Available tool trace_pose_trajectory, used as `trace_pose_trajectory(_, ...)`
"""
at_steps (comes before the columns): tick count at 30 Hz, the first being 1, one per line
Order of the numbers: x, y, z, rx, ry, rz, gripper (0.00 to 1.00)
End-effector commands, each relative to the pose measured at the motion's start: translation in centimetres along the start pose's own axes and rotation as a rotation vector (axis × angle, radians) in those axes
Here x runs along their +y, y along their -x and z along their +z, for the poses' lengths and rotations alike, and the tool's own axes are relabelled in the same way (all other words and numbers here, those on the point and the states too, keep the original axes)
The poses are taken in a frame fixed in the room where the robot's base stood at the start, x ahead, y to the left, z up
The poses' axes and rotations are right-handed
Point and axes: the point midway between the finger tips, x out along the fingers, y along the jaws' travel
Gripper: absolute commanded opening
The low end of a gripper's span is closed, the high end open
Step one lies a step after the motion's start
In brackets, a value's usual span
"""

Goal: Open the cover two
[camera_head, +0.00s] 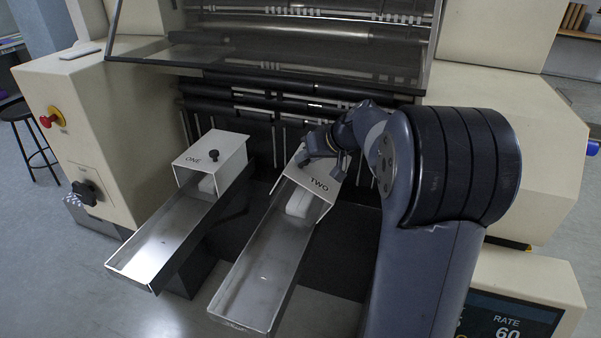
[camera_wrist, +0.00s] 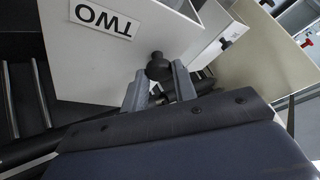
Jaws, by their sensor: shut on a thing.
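The cover marked TWO (camera_head: 312,184) is a white box-shaped lid over the upper end of the right metal chute (camera_head: 255,270). It is down over that chute end, and a pale block (camera_head: 299,203) shows under its front edge. In the wrist view the cover (camera_wrist: 100,55) fills the upper left, with its label upside down. My gripper (camera_head: 322,150) is at the top of this cover. In the wrist view my gripper (camera_wrist: 160,84) has its two fingers on either side of the black knob (camera_wrist: 159,66), shut on it. The knob is hidden in the head view.
The cover marked ONE (camera_head: 208,162), with a black knob, sits on the left chute (camera_head: 160,255). A raised clear guard (camera_head: 290,45) and dark rollers are behind. A red button (camera_head: 50,118) is on the left cabinet. A display (camera_head: 510,318) is at the lower right.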

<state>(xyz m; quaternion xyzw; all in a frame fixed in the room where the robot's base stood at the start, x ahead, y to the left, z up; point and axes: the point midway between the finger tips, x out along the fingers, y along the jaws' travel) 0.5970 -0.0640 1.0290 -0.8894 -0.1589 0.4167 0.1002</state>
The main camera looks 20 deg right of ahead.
Motion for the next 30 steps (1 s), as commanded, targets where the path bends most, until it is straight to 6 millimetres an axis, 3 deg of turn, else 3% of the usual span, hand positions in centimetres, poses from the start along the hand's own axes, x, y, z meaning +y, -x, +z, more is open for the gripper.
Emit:
trace_pose_trajectory(9, 1.0, 1.0, 0.6, 0.057, -0.022, -0.052, 0.0)
trace_pose_trajectory(27, 1.1, 1.4, 0.6, 0.07, -0.029, -0.067, 0.0)
trace_pose_trajectory(28, 1.1, 1.4, 0.6, 0.069, -0.029, -0.067, 0.27)
trace_pose_trajectory(30, 1.1, 1.4, 0.6, 0.07, -0.029, -0.067, 0.33)
